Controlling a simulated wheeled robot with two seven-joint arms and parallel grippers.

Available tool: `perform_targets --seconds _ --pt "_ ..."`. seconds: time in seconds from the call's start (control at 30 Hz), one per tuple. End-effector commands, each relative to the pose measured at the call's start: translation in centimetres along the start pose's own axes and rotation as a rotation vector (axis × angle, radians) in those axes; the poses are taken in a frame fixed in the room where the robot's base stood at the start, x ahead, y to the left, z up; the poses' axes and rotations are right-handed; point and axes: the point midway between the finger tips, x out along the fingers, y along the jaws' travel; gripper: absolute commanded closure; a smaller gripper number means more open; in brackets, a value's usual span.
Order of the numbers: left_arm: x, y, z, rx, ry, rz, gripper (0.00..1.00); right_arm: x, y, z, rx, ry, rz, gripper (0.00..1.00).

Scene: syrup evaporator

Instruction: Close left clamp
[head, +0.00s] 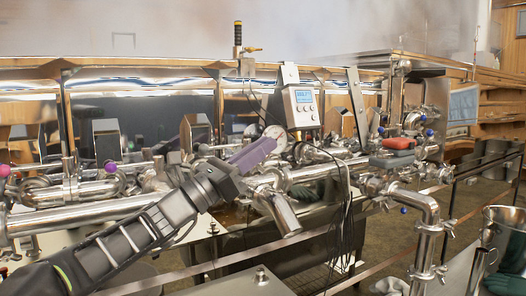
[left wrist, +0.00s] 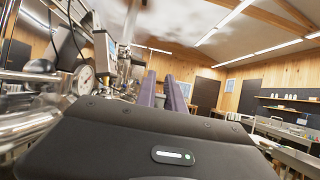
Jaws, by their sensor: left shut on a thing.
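My left gripper (head: 266,146) reaches in from the lower left with its purple fingers against the piping just beside a round pressure gauge (head: 276,138). In the left wrist view the two purple fingers (left wrist: 164,90) point away from me, close together. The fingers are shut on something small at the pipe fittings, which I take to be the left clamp. The clamp itself is hidden by the fingers, so I cannot tell whether it is open or closed. The gauge also shows in the left wrist view (left wrist: 82,80). My right gripper is not in view.
A controller box with a blue display (head: 302,105) stands just behind the fingers. Black cables (head: 346,205) hang to the right. Steel pipes crowd the left.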

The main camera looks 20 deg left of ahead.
Motion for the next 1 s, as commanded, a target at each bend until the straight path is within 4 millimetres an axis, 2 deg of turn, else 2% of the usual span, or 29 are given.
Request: perform_targets --seconds 0.17,0.2,0.43,0.77,0.9,1.0 --pt "-0.1 0.1 0.3 0.003 -0.004 0.002 1.0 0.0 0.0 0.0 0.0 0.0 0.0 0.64" --pt "-0.1 0.1 0.3 0.003 -0.004 0.002 0.84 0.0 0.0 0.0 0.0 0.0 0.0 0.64" --pt "0.0 0.1 0.2 0.002 -0.003 0.002 0.65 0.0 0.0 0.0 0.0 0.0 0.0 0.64" --pt "-0.3 0.1 0.1 0.002 -0.002 0.002 0.65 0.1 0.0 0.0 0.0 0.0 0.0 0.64" --pt "-1.4 0.1 0.1 0.003 -0.003 0.003 0.65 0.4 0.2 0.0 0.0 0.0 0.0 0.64" --pt "-2.7 0.1 1.0 0.004 -0.004 0.004 0.65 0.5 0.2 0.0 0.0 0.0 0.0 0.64"
